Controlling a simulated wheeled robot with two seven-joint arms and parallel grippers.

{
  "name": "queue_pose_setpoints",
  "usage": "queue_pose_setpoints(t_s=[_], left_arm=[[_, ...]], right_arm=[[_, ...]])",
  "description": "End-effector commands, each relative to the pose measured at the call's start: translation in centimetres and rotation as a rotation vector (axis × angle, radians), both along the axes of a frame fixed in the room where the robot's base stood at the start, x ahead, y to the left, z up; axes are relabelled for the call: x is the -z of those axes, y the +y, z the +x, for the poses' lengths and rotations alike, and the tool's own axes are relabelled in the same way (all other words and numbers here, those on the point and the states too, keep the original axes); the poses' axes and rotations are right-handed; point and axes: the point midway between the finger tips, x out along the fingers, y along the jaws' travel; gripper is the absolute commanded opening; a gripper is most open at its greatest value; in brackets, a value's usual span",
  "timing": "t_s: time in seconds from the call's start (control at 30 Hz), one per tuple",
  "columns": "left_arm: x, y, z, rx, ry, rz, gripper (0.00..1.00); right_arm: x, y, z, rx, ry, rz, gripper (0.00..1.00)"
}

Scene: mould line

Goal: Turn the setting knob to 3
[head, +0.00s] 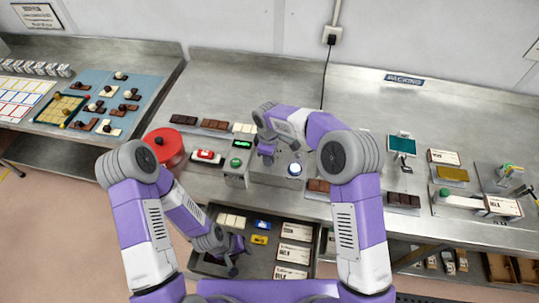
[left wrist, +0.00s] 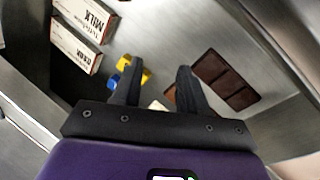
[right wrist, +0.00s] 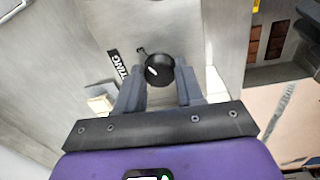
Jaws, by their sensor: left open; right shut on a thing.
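The setting knob (right wrist: 159,70) is a round black knob with a white pointer mark, seen in the right wrist view on a grey metal face. A black label (right wrist: 118,63) ending in "TING" is beside it; no scale numbers can be read. My right gripper (right wrist: 160,88) is shut on the knob, one finger on each side. In the head view my right gripper (head: 267,152) is at the grey machine (head: 262,176) and the knob cannot be made out. My left gripper (head: 236,258) is open and empty over an open drawer; its spread fingers (left wrist: 155,85) show in the left wrist view.
The drawer (head: 262,265) holds white cartons (head: 294,232), a yellow piece (head: 260,240) and a blue piece (head: 263,225). A green display (head: 243,145), a white-blue button (head: 294,170) and a red round container (head: 164,148) are near the machine. Chocolate bars lie around it.

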Motion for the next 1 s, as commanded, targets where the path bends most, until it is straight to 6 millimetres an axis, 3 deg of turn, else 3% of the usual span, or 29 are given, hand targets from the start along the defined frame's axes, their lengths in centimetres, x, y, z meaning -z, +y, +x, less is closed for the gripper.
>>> queue_pose_setpoints(t_s=[0.17, 0.2, 0.37, 0.67, 1.0], left_arm=[[0.0, 0.0, 0.0, 0.0, 0.0, 0.0, 0.43], [0.0, 0.0, 0.0, 0.0, 0.0, 0.0, 0.43], [0.0, 0.0, 0.0, 0.0, 0.0, 0.0, 0.43], [0.0, 0.0, 0.0, 0.0, 0.0, 0.0, 0.43], [0.0, 0.0, 0.0, 0.0, 0.0, 0.0, 0.43]], right_arm=[[0.0, 0.0, 0.0, 0.002, -0.001, 0.002, 0.07], [0.0, 0.0, 0.0, 0.002, -0.001, 0.002, 0.4], [0.0, 0.0, 0.0, 0.001, 0.0, 0.001, 0.63], [-0.3, 0.0, 0.0, 0.0, -0.002, 0.002, 0.63], [-5.4, 0.1, -0.2, 0.0, -0.004, 0.003, 0.63]])
